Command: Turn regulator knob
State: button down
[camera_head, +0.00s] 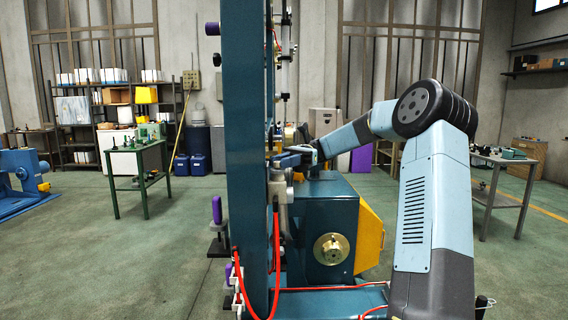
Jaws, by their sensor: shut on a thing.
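The grey metal regulator (279,188) is mounted on the right side of the tall teal post, with a red hose hanging below it. My gripper (284,160) is at the top of the regulator, beside the post. Its jaws are shut on the regulator knob, which is mostly hidden by the fingers. My arm reaches in from the right, with the gripper pointing left.
The teal post (245,120) stands close in front and blocks part of the view. A teal machine box (308,215) with a yellow guard (369,235) stands behind the regulator. A red hose (277,265) loops low.

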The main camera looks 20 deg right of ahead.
jog(key=shift+w+a+n+g+h, duration=0.1)
jog(key=shift+w+n+g+h, duration=0.05)
jog(key=shift+n+g+h, duration=0.7)
jog(key=shift+w+a+n+g+h, duration=0.1)
jog(key=shift+w+n+g+h, duration=0.05)
jog(key=shift+n+g+h, duration=0.7)
jog(key=shift+a+f+n+g+h, duration=0.1)
jog(key=shift+a+n+g+h, duration=0.05)
jog(key=shift+n+g+h, duration=0.7)
jog(key=c, duration=0.9)
grip_release()
jog(key=shift+s+d+m+t+y, duration=0.1)
jog(key=shift+s+m+t+y, duration=0.05)
jog(key=shift+m+t+y, duration=1)
jog(key=shift+s+d+m+t+y, duration=0.15)
jog(key=shift+m+t+y, duration=0.85)
jog(key=shift+t, duration=0.2)
jog(key=shift+s+d+m+t+y, duration=0.1)
jog(key=shift+s+m+t+y, duration=0.05)
jog(key=shift+m+t+y, duration=0.95)
jog(key=shift+s+m+t+y, duration=0.15)
jog(key=shift+m+t+y, duration=0.15)
jog(key=shift+m+t, duration=0.6)
